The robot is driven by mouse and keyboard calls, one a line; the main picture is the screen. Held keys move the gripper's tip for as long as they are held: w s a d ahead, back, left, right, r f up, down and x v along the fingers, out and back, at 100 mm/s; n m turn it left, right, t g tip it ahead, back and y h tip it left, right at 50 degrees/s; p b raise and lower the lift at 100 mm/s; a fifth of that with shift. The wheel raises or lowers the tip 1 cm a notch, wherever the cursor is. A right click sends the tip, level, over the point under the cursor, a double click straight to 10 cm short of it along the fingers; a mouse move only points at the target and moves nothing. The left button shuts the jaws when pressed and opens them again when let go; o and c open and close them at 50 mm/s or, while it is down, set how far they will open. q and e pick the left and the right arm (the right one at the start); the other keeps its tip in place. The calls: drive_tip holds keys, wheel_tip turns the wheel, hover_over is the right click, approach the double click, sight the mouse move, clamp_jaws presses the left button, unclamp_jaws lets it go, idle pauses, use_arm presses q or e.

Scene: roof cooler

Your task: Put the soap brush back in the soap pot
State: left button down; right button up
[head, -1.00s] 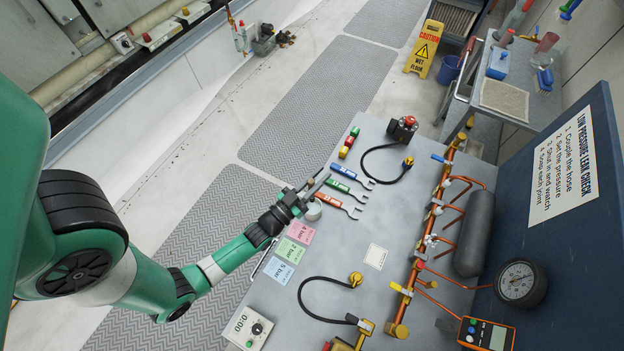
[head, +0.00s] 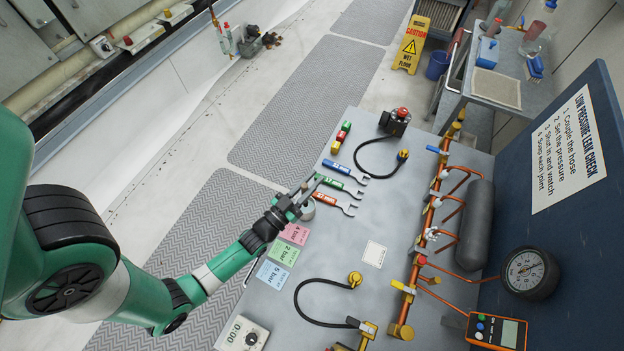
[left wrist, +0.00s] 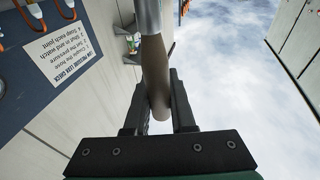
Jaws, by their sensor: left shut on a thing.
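My left gripper (head: 303,194) is over the left edge of the grey bench, beside the ends of the wrenches. It is shut on the soap brush. In the left wrist view the brush's brown handle (left wrist: 155,72) and silver collar (left wrist: 148,15) show between the dark fingers (left wrist: 157,102); its bristles are out of that frame. In the head view the brush is small and hard to make out at the fingertips. A small pale round pot (head: 308,210), apparently the soap pot, stands just below the gripper, partly hidden by it. My right gripper is in neither view.
A black hose (head: 305,300), copper pipework (head: 428,215) and a gauge (head: 527,271) are farther right. The bench middle (head: 355,225) is mostly bare.

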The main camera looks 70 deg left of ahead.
use_arm(q)
drive_tip(key=shift+f+b, duration=1.6)
drive_tip(key=shift+f, duration=0.35)
drive_tip(key=c, duration=0.7)
unclamp_jaws()
drive_tip(key=shift+r, duration=0.1)
